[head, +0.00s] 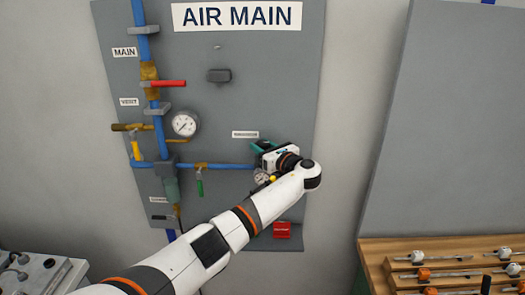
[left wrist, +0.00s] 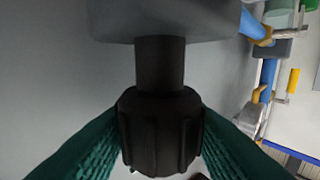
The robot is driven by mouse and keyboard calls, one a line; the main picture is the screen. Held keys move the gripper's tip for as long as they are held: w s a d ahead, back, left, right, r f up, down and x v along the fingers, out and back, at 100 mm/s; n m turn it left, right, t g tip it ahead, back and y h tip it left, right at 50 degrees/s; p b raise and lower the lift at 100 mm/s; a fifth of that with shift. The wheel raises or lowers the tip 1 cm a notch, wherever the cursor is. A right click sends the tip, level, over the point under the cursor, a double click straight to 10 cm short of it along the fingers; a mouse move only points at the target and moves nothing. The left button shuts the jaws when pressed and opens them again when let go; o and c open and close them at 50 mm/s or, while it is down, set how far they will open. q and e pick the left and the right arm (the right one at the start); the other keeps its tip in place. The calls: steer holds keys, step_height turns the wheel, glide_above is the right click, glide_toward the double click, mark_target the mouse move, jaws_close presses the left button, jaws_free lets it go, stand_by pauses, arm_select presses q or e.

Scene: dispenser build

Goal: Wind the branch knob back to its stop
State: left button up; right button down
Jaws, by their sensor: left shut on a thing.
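The black ribbed knob (left wrist: 160,132) fills the middle of the left wrist view, on a dark stem below a grey body (left wrist: 165,20). My left gripper (head: 259,152) is at the right end of the blue branch pipe (head: 228,166) on the grey AIR MAIN panel (head: 265,75). Its teal finger pads lie on both sides of the knob and are shut on it. In the head view the gripper and wrist hide the knob. My right gripper is in neither view.
A small gauge (head: 262,176) sits just below my left gripper. Left of it are a green-handled valve (head: 200,186), a larger gauge (head: 185,124) and a red-handled valve (head: 168,83). A red block (head: 282,230) is low on the panel. A wooden tool rack (head: 420,247) stands at lower right.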

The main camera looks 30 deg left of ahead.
arm_select(q)
steer(key=shift+f+n+g+y+b, duration=0.1)
steer(key=shift+n+g+y+b, duration=0.35)
steer(key=shift+g, duration=0.65)
steer(key=shift+n, duration=0.25)
steer(key=o, duration=1)
steer(key=b+v, duration=0.5)
steer(key=v, duration=0.7)
steer(key=shift+r, duration=0.3)
